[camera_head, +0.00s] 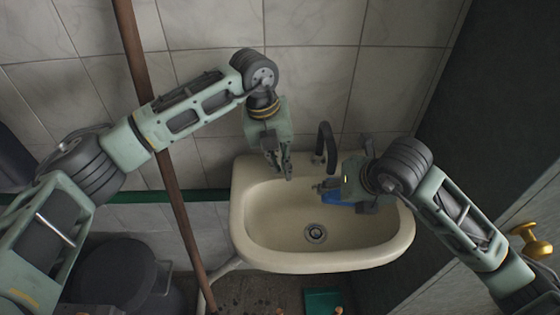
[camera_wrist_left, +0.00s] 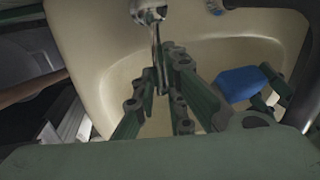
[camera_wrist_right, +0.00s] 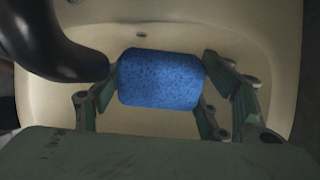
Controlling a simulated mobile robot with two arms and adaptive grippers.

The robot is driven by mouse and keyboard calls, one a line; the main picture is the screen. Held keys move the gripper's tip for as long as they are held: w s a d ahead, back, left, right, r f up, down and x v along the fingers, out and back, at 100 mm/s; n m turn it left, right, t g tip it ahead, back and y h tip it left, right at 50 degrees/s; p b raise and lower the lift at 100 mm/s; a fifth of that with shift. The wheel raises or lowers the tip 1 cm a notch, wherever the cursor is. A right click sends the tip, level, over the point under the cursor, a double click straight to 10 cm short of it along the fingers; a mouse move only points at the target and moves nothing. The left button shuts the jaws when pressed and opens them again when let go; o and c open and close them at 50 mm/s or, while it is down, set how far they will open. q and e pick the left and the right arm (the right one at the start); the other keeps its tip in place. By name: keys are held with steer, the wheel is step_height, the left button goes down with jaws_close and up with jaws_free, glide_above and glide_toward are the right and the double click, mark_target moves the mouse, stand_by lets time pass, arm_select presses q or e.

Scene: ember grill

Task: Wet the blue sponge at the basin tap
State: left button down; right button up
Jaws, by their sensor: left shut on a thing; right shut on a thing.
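The blue sponge (camera_wrist_right: 160,80) is held between the fingers of my right gripper (camera_wrist_right: 162,88), over the cream basin (camera_head: 248,222). In the head view the sponge (camera_head: 336,198) is partly hidden by that gripper. The black curved tap spout (camera_wrist_right: 58,45) is close beside the sponge's left end in the right wrist view; I cannot tell if they touch. My left gripper (camera_head: 281,172) points down at the basin's back left. In the left wrist view its fingers (camera_wrist_left: 166,78) close around a thin chrome tap lever (camera_wrist_left: 154,38). No running water is clearly visible.
The basin drain (camera_head: 315,233) lies below and left of the sponge. A brown pole (camera_head: 170,160) leans left of the basin. A dark bin (camera_head: 112,272) stands at lower left, and a brass knob (camera_head: 530,240) sticks out at right. A tiled wall closes the back.

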stand_by(0.4)
arm_select(q)
steer(key=shift+w+a+m+g, duration=0.15)
steer(key=shift+a+m, duration=0.35)
steer(key=shift+m, duration=0.3)
steer(key=shift+a+m+g, duration=0.15)
steer(key=shift+a+m, duration=0.35)
steer(key=shift+m, duration=0.3)
steer(key=c, duration=1.8)
jaws_free()
steer(key=shift+r, duration=0.1)
steer(key=r, duration=0.4)
steer(key=a+r, duration=0.1)
steer(key=r, duration=0.2)
steer(key=a+r, duration=0.1)
steer(key=r, duration=0.3)
steer(key=shift+w+a+r, duration=0.15)
steer(key=shift+w+r, duration=0.1)
steer(key=shift+r, duration=0.05)
